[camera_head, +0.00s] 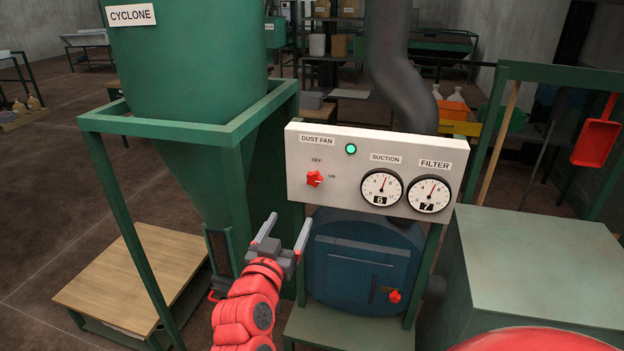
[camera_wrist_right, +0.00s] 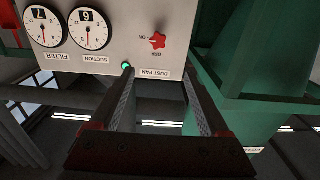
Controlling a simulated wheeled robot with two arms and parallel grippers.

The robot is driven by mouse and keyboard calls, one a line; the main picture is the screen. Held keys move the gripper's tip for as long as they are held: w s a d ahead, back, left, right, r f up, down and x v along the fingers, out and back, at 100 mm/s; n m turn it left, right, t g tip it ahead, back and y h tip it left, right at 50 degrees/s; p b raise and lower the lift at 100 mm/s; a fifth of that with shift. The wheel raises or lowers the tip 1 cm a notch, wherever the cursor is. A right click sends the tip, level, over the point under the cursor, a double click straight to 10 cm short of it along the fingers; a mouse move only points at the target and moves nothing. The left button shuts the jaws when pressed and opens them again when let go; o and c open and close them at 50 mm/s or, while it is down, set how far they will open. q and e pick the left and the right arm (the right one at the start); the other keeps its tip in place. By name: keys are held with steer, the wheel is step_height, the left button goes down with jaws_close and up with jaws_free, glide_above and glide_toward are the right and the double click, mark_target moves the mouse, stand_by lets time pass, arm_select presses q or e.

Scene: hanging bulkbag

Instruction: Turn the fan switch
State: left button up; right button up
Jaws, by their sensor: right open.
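The fan switch is a red knob (camera_head: 314,178) on the left of a pale control panel (camera_head: 340,203), under the DUST FAN label, with OFF and ON marked around it. Which mark it points to I cannot tell. A green lamp (camera_head: 351,149) glows to its upper right. My right gripper (camera_head: 289,220) is open and empty, below and slightly left of the knob, apart from it. The right wrist view is upside down; there the knob (camera_wrist_right: 158,41) shows beyond the gap between the open fingers (camera_wrist_right: 158,73). My left gripper is not in view.
The SUCTION gauge (camera_head: 382,187) and FILTER gauge (camera_head: 429,193) sit right of the knob. The green cyclone frame (camera_head: 232,128) stands close on the left. A blue drum (camera_head: 362,240) with a small red knob (camera_head: 394,296) is below the panel. A green-grey cabinet (camera_head: 535,255) stands right.

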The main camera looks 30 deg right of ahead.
mark_target(313, 179)
steer(key=p+x, duration=0.3)
steer(key=x, duration=0.5)
steer(key=p+x, duration=0.3)
steer(key=x, duration=0.5)
steer(key=shift+d+f, duration=0.15)
steer(key=shift+d, duration=0.25)
steer(key=shift+w+d, duration=0.25)
steer(key=shift+w, duration=0.05)
steer(key=shift+f, duration=0.1)
jaws_close()
